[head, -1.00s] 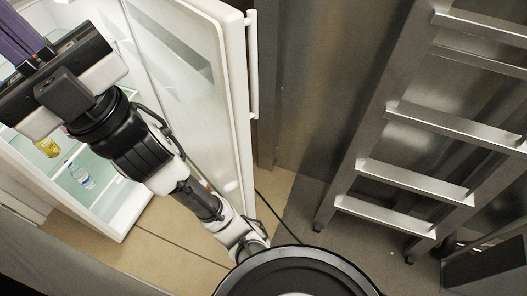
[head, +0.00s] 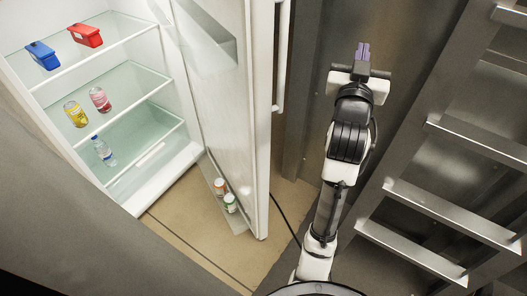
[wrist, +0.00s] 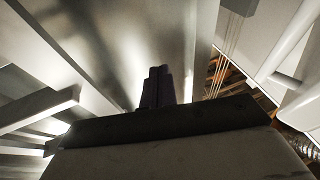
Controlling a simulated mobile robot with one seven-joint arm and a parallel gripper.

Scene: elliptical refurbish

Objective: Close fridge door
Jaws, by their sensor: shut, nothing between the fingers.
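The white fridge door (head: 228,95) stands open in the head view, swung out to the right of the fridge interior (head: 125,90). A long vertical handle (head: 282,60) runs along its outer side. My gripper (head: 362,52) is to the right of the door, on its outer side, apart from the handle, in front of a grey metal wall. Its purple fingers are together and hold nothing. In the wrist view the closed fingers (wrist: 157,87) point up toward metal surfaces.
Cans (head: 229,203) stand in the door's bottom rack. A dark cable (head: 283,215) lies on the floor by the door.

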